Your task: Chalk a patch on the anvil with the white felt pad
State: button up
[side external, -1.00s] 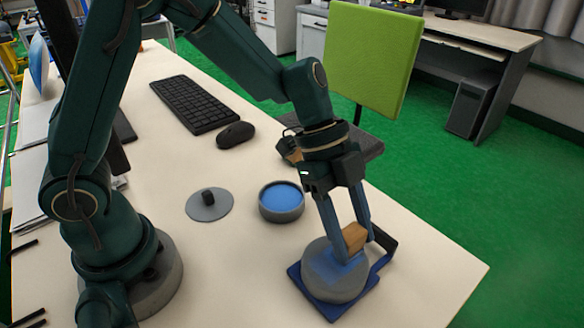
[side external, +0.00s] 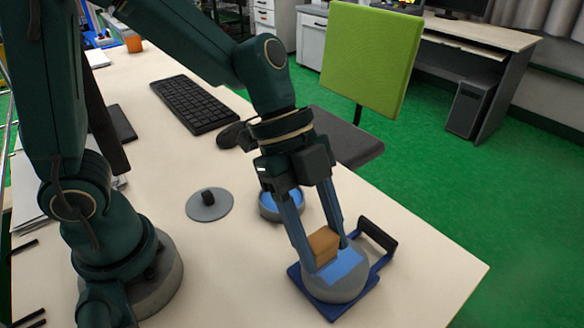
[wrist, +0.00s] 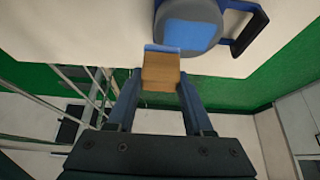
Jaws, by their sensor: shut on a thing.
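My gripper (side external: 324,255) is shut on a tan block (side external: 323,244), the pad. In the wrist view the block (wrist: 161,72) has a blue strip on its far end; no white felt shows. The anvil (side external: 337,290) is a grey round block on a blue tray (side external: 310,305) with a black handle (side external: 378,236). A bright blue patch (side external: 345,265) covers part of its top; it also shows in the wrist view (wrist: 188,34). The block is at the anvil's top, beside the patch; I cannot tell whether it touches.
A round dish of blue powder (side external: 268,211) stands behind my gripper, partly hidden by a finger. A grey lid with a black knob (side external: 208,204) lies to its left. A keyboard (side external: 195,104) and mouse (side external: 232,134) lie farther back. The table's right edge is close to the tray.

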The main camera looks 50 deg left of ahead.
jog(key=shift+r, duration=2.25)
